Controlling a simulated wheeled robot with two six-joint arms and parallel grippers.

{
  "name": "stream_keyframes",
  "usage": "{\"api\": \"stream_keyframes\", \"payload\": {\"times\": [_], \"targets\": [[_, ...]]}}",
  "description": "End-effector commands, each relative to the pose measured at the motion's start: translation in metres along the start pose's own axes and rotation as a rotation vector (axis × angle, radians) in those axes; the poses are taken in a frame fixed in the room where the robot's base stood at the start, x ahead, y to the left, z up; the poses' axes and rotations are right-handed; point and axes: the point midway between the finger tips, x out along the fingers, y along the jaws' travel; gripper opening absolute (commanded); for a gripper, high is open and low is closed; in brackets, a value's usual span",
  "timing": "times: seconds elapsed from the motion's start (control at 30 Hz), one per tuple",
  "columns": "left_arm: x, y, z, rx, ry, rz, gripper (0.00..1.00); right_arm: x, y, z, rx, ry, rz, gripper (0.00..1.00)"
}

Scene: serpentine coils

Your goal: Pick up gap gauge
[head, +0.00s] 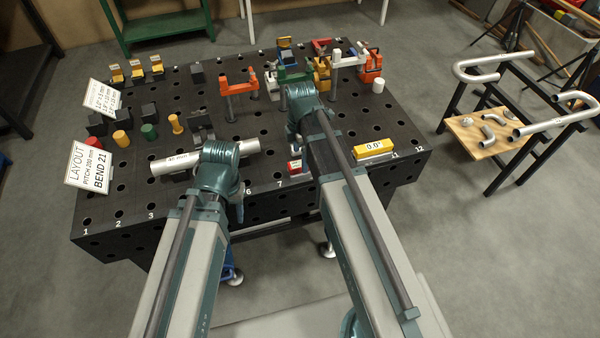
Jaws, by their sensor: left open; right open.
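I cannot tell for sure which object is the gap gauge. A small red piece (295,166) lies near the front edge of the black table, between my two arms, and is partly hidden by my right arm. A yellow block reading 0.0° (373,148) sits at the front right. Neither gripper visibly holds anything.
The black perforated table (130,195) carries red, yellow and green cylinders, dark blocks and an orange clamp (239,86). More clamps crowd the back right. A white layout sign (88,166) stands front left. A wooden board (487,132) with pipe bends lies on a rack at right.

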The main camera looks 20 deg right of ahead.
Motion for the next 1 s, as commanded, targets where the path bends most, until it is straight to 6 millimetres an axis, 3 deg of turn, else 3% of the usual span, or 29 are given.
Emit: {"api": "stream_keyframes", "payload": {"times": [0.27,0.6,0.9,0.93,1.0], "targets": [[0.01,0.001,-0.001,0.0,0.0,0.0,0.5,0.01,-0.001,-0.001,0.0,0.0,0.0,0.95],[0.049,0.005,-0.003,0.0,0.0,0.0,0.5,0.05,-0.003,-0.002,0.0,-0.001,0.001,0.95],[0.05,0.005,-0.003,0.0,0.0,0.0,0.5,0.05,-0.003,-0.002,0.001,-0.001,0.001,0.95],[0.05,0.005,-0.003,0.0,0.0,0.0,0.5,0.05,-0.003,-0.002,0.001,-0.001,0.001,0.93],[0.05,0.005,-0.003,0.0,0.0,0.0,0.5,0.05,-0.003,-0.002,0.001,-0.001,0.001,0.81]]}}
